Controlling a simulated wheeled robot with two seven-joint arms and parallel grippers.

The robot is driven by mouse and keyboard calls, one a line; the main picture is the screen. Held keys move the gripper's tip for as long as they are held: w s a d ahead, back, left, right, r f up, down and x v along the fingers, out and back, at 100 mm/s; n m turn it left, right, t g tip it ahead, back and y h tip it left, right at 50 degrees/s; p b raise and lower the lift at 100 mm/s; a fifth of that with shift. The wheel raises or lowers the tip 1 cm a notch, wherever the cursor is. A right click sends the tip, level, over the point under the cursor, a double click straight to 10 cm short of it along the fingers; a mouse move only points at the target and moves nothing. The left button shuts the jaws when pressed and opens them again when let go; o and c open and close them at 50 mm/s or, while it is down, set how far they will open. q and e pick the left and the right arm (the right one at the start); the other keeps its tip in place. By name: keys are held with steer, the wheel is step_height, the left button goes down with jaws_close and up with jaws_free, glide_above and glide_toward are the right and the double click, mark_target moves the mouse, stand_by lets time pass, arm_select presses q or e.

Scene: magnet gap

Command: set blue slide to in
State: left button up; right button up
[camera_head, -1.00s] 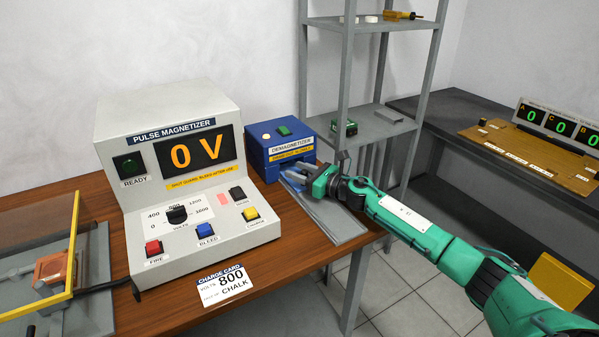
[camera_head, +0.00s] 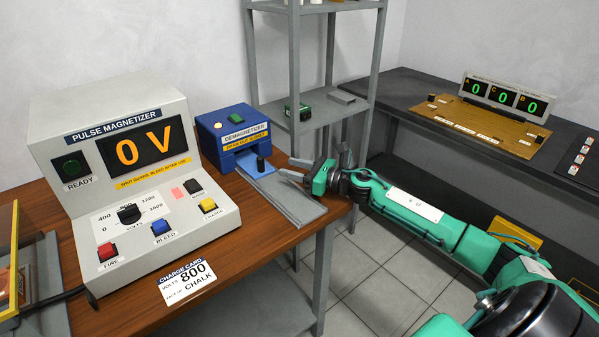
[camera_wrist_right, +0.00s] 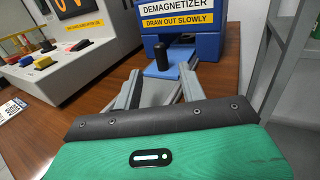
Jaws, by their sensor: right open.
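The blue slide (camera_head: 256,170) is a flat light-blue plate with an upright black knob (camera_head: 260,163). It lies on a grey track (camera_head: 290,201) at the mouth of the blue demagnetizer (camera_head: 232,129), partly out in front of it. It also shows in the right wrist view (camera_wrist_right: 178,70), with the knob (camera_wrist_right: 162,56) ahead of my fingers. My right gripper (camera_head: 294,169) is open and empty, to the right of the knob and apart from it. In the right wrist view its two fingers (camera_wrist_right: 161,86) point toward the demagnetizer. My left gripper is not in view.
The pulse magnetizer (camera_head: 141,228) stands to the left, its display reading 0 V. A charge card (camera_head: 188,282) lies on the table's front. A grey shelf post (camera_head: 294,90) stands behind the demagnetizer. A dark bench (camera_head: 450,150) is at the right.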

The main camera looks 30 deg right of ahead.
steer(key=shift+s+d, duration=0.3)
steer(key=shift+s, duration=0.25)
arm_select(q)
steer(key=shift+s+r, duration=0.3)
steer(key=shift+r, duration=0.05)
arm_select(e)
steer(key=shift+s+d, duration=0.15)
steer(key=shift+s, duration=0.05)
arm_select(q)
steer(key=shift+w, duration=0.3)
